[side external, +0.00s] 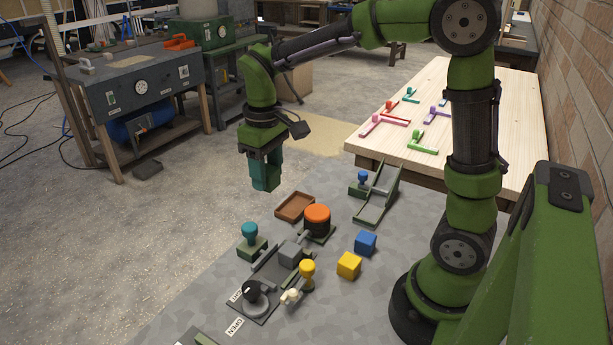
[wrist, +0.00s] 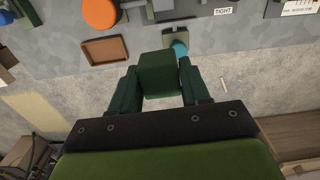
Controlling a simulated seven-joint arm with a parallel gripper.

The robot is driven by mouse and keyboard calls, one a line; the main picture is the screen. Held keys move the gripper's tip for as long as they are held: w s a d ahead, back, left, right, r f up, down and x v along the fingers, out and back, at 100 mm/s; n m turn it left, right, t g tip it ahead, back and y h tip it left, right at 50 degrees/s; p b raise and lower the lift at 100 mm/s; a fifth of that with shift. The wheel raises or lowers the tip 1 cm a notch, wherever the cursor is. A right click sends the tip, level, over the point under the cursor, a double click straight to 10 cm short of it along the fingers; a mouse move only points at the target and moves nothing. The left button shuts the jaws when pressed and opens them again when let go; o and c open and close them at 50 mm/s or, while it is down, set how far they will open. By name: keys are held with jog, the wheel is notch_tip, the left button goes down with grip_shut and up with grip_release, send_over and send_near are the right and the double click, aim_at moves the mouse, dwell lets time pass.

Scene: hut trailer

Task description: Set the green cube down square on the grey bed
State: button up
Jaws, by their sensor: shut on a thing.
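My gripper (wrist: 160,88) is shut on the green cube (wrist: 160,72), whose dark green top shows between the two fingers in the wrist view. In the side external view my gripper (side external: 265,182) hangs high, with its fingers pointing down, and the cube is hard to tell from the fingers. The mottled grey surface (side external: 210,287) lies below and nearer the camera; I cannot tell whether it or a smaller part on it is the grey bed. In the wrist view the cube overlaps this surface's edge, with floor behind the fingers.
A brown tray (side external: 295,206), orange knob (side external: 317,214), teal knob (side external: 249,231), grey block (side external: 291,254), yellow cube (side external: 349,265) and blue cube (side external: 365,243) stand on the grey surface. A green ramp-like fixture (side external: 379,198) is farther back. A wooden table (side external: 465,125) stands behind.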

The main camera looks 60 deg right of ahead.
jog(key=s+a+f+n, duration=0.3)
jog(key=s+a+n, duration=0.3)
jog(key=s+a, duration=0.15)
jog(key=s+a+f+n, duration=0.4)
jog(key=s+a+n, duration=0.2)
jog(key=s+a, duration=0.15)
jog(key=shift+s+a+f+n, duration=0.3)
jog(key=shift+s+f+n, duration=0.6)
jog(key=shift+f, duration=0.95)
jog(key=shift+s+a+f+n, duration=0.25)
jog(key=shift+s+f+n, duration=0.55)
jog(key=shift+f, duration=1)
jog(key=shift+s+a+f+n, duration=0.3)
jog(key=shift+s+f+n, duration=0.35)
jog(key=shift+f+n, duration=0.85)
jog(key=shift+f+m, duration=0.4)
jog(key=shift+f, duration=0.05)
jog(key=o, duration=1)
jog(key=shift+o, duration=0.2)
